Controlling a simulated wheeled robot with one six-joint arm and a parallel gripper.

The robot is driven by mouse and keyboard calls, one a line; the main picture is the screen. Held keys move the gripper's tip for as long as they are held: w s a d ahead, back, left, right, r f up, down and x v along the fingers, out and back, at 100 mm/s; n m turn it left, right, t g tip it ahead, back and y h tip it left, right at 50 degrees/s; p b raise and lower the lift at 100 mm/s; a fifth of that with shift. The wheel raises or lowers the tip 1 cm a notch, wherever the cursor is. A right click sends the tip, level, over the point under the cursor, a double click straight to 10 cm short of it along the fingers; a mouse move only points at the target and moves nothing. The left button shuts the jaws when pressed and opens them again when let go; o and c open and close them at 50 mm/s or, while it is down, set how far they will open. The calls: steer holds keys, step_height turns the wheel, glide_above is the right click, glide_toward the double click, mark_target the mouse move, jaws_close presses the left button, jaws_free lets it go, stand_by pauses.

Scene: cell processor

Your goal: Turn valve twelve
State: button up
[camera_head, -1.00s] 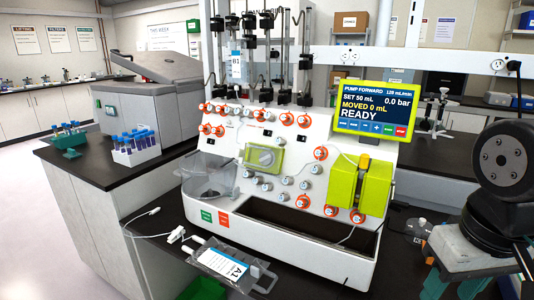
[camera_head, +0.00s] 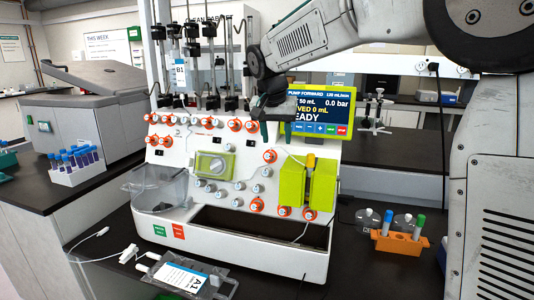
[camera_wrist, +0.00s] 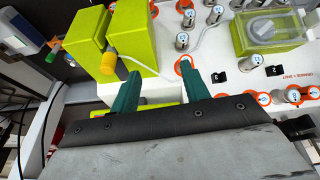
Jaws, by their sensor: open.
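The white cell processor (camera_head: 215,235) carries several small knobbed valves, many with orange rings. Their numbers are too small to read, so I cannot tell which is valve twelve. An orange-ringed valve (camera_head: 270,156) sits left of the lime-green blocks; in the wrist view an orange-ringed valve (camera_wrist: 183,66) is beside my right fingertip, partly hidden by it. My gripper (camera_head: 270,112) is in front of the upper right of the panel, left of the screen. In the wrist view my gripper (camera_wrist: 160,68) has its two green fingers apart, with nothing held between them.
The screen (camera_head: 322,118) is partly behind my gripper. Lime-green blocks (camera_head: 292,185) and thin white tubing stand near the valves. A clear bowl (camera_head: 155,190) is at the panel's left. An orange tube rack (camera_head: 398,243) stands right. A labelled bag (camera_head: 185,278) lies in front.

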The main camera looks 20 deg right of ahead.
glide_toward(268, 154)
steer(key=f, duration=0.1)
steer(key=shift+m, duration=0.5)
steer(key=x, duration=0.8)
steer(key=shift+w+f, duration=0.1)
steer(key=shift+w, duration=0.1)
steer(key=c, duration=1)
